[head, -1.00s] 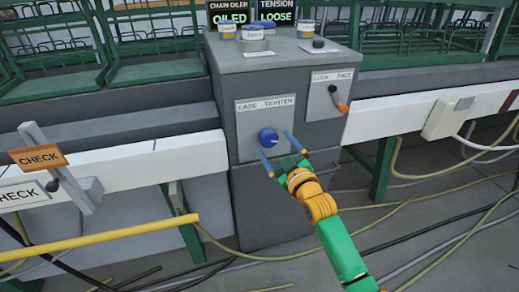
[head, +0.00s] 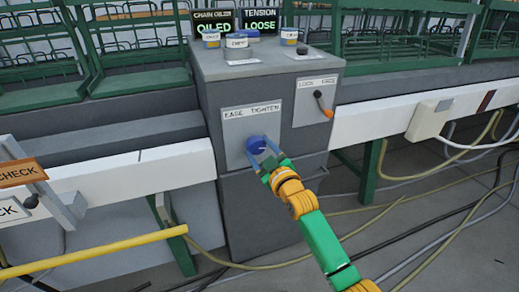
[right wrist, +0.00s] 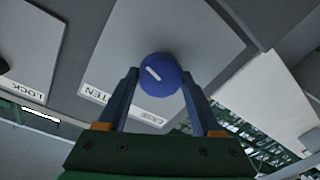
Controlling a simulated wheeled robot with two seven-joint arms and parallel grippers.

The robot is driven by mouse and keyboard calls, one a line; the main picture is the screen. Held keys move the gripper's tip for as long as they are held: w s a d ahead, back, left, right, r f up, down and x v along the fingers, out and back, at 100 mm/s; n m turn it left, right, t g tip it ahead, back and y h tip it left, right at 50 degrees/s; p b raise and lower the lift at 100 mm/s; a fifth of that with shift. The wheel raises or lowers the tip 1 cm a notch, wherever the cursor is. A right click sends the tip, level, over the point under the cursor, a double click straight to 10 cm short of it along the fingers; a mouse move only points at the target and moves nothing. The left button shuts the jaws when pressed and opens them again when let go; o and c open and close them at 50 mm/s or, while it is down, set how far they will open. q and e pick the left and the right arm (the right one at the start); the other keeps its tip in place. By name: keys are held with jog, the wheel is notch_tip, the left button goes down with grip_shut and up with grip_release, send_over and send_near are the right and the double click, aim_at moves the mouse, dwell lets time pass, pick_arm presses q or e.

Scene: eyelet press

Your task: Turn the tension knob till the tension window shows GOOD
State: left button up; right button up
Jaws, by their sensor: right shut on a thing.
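The blue tension knob (head: 256,145) sits on a pale panel on the front of the grey cabinet, under the EASE TIGHTEN label (head: 252,111). In the right wrist view the knob (right wrist: 161,74) shows a white pointer line. My right gripper (head: 264,152) is at the knob, with its two blue fingers shut on either side of it; they also flank it in the right wrist view (right wrist: 160,88). The tension window (head: 260,22) on top of the cabinet reads LOOSE. My left gripper is not in view.
A lever with an orange tip (head: 323,104) sits on the LOCK panel to the right. The chain oiler window (head: 212,28) reads OILED. Several small tubs stand on the cabinet top (head: 265,66). A yellow rail (head: 90,252) crosses at lower left. Cables lie on the floor.

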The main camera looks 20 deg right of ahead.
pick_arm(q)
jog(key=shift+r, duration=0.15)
pick_arm(e)
jog(key=shift+m+p, duration=0.35)
jog(key=shift+m, duration=0.45)
jog(key=shift+m+p, duration=0.3)
jog(key=shift+m, duration=0.9)
jog(key=m, duration=0.3)
jog(key=shift+t, duration=0.3)
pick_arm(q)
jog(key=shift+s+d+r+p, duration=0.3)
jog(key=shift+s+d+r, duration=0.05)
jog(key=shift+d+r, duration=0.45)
pick_arm(e)
jog(key=shift+m, duration=0.3)
jog(key=shift+f, duration=0.1)
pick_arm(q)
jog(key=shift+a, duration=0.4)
pick_arm(e)
jog(key=o, duration=1.4)
jog(key=shift+c, duration=0.2)
